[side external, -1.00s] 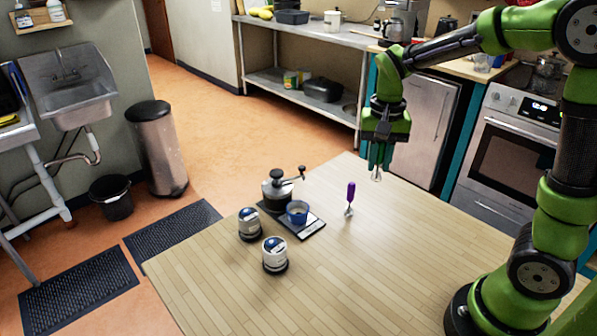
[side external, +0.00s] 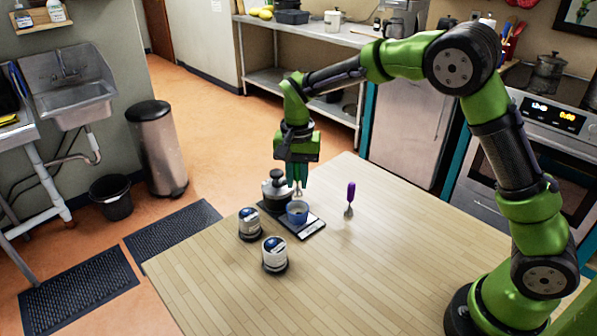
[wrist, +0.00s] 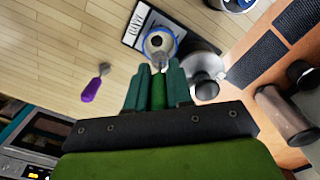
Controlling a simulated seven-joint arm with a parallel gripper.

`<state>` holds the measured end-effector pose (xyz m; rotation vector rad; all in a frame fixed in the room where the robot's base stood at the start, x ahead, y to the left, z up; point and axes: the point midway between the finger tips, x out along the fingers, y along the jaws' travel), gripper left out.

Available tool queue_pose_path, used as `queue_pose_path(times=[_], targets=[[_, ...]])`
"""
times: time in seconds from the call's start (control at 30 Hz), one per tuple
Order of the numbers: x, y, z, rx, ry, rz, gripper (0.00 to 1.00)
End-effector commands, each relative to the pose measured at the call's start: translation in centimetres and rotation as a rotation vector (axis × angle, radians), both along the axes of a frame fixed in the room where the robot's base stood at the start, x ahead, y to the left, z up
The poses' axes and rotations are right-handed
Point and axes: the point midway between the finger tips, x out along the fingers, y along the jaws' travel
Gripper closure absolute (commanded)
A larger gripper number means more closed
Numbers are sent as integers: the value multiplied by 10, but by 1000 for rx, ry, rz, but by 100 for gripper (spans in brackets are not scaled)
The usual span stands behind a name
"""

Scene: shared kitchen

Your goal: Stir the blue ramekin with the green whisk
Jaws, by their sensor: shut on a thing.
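In the wrist view the ramekin (wrist: 176,36) has something pale inside, with a dark centre. My gripper (side external: 297,182) points down just above the ramekin. It is shut on the green whisk, whose handle (wrist: 158,92) shows between the fingers in the wrist view. The whisk's wire head (side external: 297,193) hangs at or just above the ramekin's back rim; I cannot tell whether it is inside. The fingers hide most of the handle in the side view.
Two white-and-blue canisters (side external: 249,224) (side external: 274,255) stand left and in front. A purple whisk (side external: 350,195) stands to the right. The table's front and right are clear.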

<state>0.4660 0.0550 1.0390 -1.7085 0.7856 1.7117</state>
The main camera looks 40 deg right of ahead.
Motion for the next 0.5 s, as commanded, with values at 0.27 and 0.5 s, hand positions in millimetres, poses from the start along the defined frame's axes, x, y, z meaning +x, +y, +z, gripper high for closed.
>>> queue_pose_path(times=[0.27,0.5], targets=[[0,0,-16,0,0,0,100],[0,-1,-35,-1,1,-1,100]])
